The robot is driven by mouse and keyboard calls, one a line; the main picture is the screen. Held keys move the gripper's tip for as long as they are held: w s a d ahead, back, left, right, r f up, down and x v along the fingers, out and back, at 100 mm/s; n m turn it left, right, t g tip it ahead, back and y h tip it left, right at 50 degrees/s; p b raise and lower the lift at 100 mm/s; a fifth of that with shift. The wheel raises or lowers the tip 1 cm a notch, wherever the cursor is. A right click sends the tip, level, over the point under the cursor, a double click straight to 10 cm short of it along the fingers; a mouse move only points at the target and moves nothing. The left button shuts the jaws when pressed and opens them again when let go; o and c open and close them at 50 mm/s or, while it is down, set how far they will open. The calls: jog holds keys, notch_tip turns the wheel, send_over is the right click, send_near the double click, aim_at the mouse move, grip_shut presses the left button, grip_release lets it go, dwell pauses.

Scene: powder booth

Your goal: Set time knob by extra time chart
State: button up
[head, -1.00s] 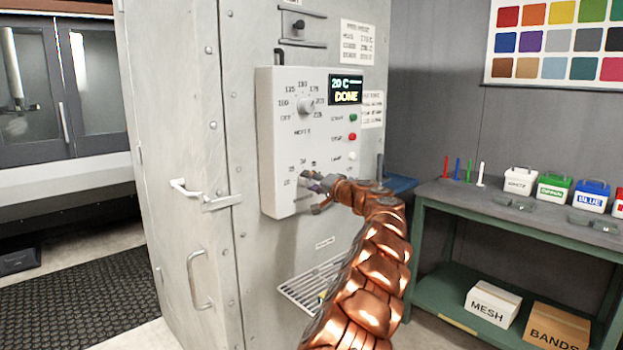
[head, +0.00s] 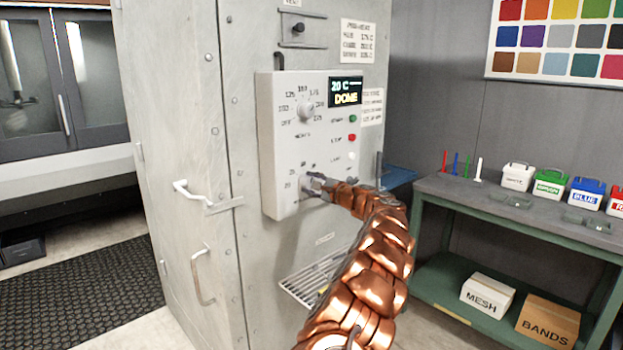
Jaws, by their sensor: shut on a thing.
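The white control panel (head: 285,140) is on the grey oven's face. Its lower time knob is mostly hidden behind my gripper (head: 308,184), which is shut on it; the knob's pointer setting cannot be read. Part of the number ring shows around it. The upper temperature knob (head: 306,112) is free. The display (head: 345,93) reads 20 C and DONE. A small chart (head: 371,106) is fixed just right of the display; its text is too small to read. Another chart (head: 358,41), apparently headed pre-heat, is above the panel.
Green, red and white buttons (head: 352,138) line the panel's right side, close above my arm. A door handle (head: 205,197) sticks out at left. A wire rack (head: 308,284) juts out below. A green bench (head: 520,212) with small bins stands at right.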

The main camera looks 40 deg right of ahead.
jog(key=m+p, duration=0.2)
jog(key=m, duration=0.1)
jog(key=shift+r, duration=0.15)
jog(key=shift+m+p, duration=0.6)
jog(key=shift+m, duration=0.6)
jog(key=shift+f, duration=0.2)
jog(key=o, duration=1.1)
jog(key=shift+o, duration=0.2)
jog(key=shift+s+d+r, duration=0.1)
jog(key=shift+s, duration=0.5)
jog(key=s, duration=1)
jog(key=shift+s, duration=0.4)
